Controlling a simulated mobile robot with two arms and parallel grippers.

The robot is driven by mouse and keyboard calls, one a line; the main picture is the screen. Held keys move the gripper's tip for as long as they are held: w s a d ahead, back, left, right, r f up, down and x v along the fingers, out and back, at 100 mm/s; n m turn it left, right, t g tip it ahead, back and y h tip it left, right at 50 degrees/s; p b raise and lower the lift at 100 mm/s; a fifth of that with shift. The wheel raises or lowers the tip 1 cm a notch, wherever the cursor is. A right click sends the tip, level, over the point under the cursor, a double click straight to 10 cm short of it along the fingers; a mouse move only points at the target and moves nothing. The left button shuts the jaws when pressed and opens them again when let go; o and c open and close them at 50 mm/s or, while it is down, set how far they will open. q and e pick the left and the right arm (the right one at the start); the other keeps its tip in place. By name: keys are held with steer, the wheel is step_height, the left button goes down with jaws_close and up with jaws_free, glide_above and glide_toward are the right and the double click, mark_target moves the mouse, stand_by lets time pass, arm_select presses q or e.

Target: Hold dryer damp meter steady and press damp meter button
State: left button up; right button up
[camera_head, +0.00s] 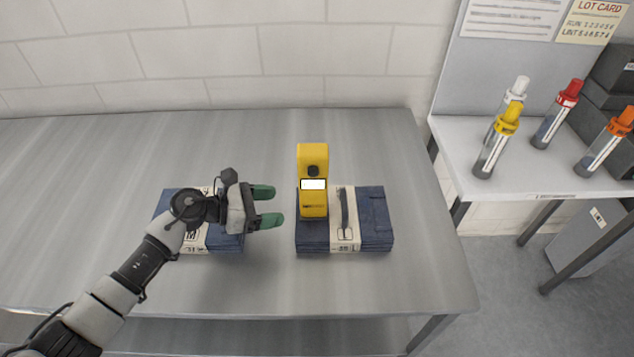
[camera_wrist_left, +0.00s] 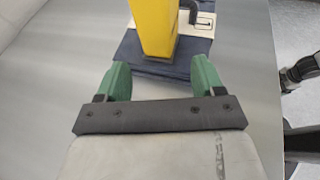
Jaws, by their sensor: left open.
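The damp meter (camera_head: 313,205) is a yellow, upright body with a lit white display (camera_head: 313,184) and a dark round button (camera_head: 313,171) above it. It stands at the left part of a folded stack of blue jeans (camera_head: 376,215) with a paper band. My left gripper (camera_head: 272,206) is open, its green fingers pointing at the meter from the left, apart from it. In the left wrist view the yellow meter (camera_wrist_left: 153,28) rises just beyond the open fingers (camera_wrist_left: 162,84), with nothing between them. The display and button are not visible there. My right gripper is not in the head view.
A second banded jeans stack (camera_head: 228,243) lies under and behind my left gripper. The metal table (camera_head: 250,285) is otherwise clear. A side table at right holds bottles with yellow (camera_head: 497,142), white, red (camera_head: 556,114) and orange (camera_head: 606,142) caps. A dark arm part shows at the wrist view's right edge.

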mark_target(308, 204)
arm_select(q)
steer(key=x, duration=0.5)
steer(key=shift+d, duration=0.15)
steer(key=shift+b+x, duration=0.8)
steer(key=shift+x, duration=0.25)
steer(key=shift+b+x, duration=0.35)
steer(key=shift+x, duration=0.45)
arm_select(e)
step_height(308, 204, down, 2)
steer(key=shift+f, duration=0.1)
arm_select(q)
steer(key=shift+c, duration=0.3)
steer(key=c, duration=0.6)
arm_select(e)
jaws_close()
